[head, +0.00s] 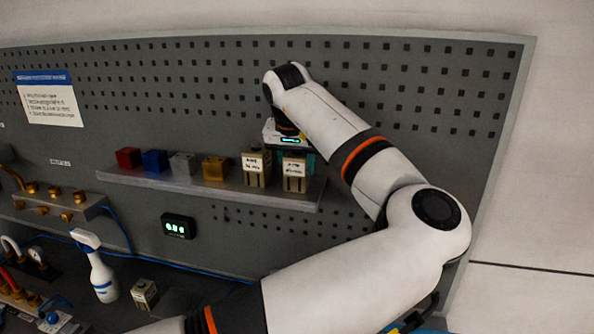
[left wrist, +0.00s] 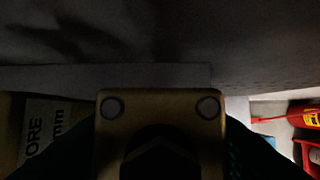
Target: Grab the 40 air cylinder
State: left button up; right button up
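Two beige air cylinders with white labels stand upright at the right end of the wall shelf in the head view: one on the left (head: 256,168) and one on the right (head: 295,172). The label numbers are too small to read. My left gripper (head: 295,152) comes down from above onto the right cylinder. In the left wrist view this cylinder's face (left wrist: 160,108) with two round bolts lies between my dark fingers, which are close against its sides. Whether they press on it is not clear. The neighbouring cylinder's label (left wrist: 45,130) shows "BORE" and "mm". My right gripper is not in view.
The grey shelf (head: 210,190) also holds red (head: 128,157), blue (head: 155,160), clear (head: 182,164) and brass (head: 215,168) blocks. The pegboard wall stands close behind. Below are a spray bottle (head: 97,268), a small labelled block (head: 145,293) and a display (head: 178,226).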

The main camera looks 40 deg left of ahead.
pick_arm(q)
jog(key=c, duration=0.6)
jog(key=shift+w+r, duration=0.1)
jog(key=shift+r, duration=0.1)
jog(key=shift+r, duration=0.6)
notch_tip(320, 180, up, 26)
jog(key=shift+r, duration=0.25)
